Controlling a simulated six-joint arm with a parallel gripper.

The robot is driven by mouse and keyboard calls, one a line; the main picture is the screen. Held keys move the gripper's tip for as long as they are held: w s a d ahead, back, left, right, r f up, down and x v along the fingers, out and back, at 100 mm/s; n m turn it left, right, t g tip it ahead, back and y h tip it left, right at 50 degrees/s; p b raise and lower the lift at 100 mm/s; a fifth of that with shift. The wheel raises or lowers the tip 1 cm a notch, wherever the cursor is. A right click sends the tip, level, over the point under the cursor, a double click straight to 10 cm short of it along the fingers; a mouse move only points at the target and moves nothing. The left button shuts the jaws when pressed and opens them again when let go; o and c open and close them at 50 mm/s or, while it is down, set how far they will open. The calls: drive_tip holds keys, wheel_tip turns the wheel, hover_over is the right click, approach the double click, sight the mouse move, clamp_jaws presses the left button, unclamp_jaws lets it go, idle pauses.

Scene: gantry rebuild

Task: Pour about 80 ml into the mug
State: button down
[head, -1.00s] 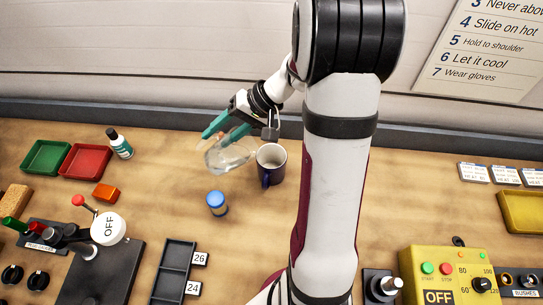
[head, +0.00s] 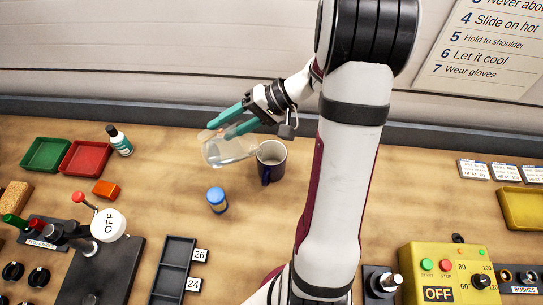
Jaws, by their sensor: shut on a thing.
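My gripper (head: 226,122) has teal fingers and is shut on a clear glass beaker (head: 228,151). The beaker is tilted, with its mouth towards the mug on the right. Some clear liquid seems to show inside, but its level is hard to tell. The dark blue mug (head: 266,174) stands upright on the bench, just right of the beaker. Its inside is pale. The beaker's right end is close to the mug's left rim; I cannot tell whether they touch or whether liquid is flowing.
A blue-capped jar (head: 217,201) stands in front of the beaker. A dark slotted rack (head: 173,268) lies in front.

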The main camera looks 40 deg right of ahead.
drive_tip(key=shift+s+d+r+t+y+p, duration=0.4)
drive_tip(key=shift+d+y+p, duration=0.15)
drive_tip(key=shift+p, duration=1.35)
drive_tip(key=shift+s+d+r+t+y, duration=0.2)
drive_tip(key=shift+d+t+y, duration=0.1)
drive_tip(key=shift+t+y, duration=0.1)
idle(0.5)
drive_tip(key=shift+w+a+f+g+h, duration=0.3)
drive_tip(key=shift+w+a+g+h, duration=0.1)
drive_tip(key=shift+a+h, duration=0.2)
drive_tip(key=shift+w+a+f+g+h, duration=0.3)
drive_tip(key=shift+w+a+g+h, duration=0.15)
drive_tip(key=shift+h, duration=0.2)
drive_tip(key=shift+f, duration=0.25)
drive_tip(key=shift+w+a+f+g+h+b, duration=0.55)
drive_tip(key=shift+a+f+g+h+b, duration=0.25)
drive_tip(key=shift+h, duration=0.4)
drive_tip(key=w+a+f+g+h+b, duration=0.4)
drive_tip(key=a+f+h+b, duration=0.2)
drive_tip(key=a+f, duration=0.1)
drive_tip(key=shift+w+a+f+h, duration=0.3)
drive_tip(key=shift+w+h, duration=0.05)
drive_tip(key=shift+h, duration=0.05)
drive_tip(key=shift+g, duration=0.25)
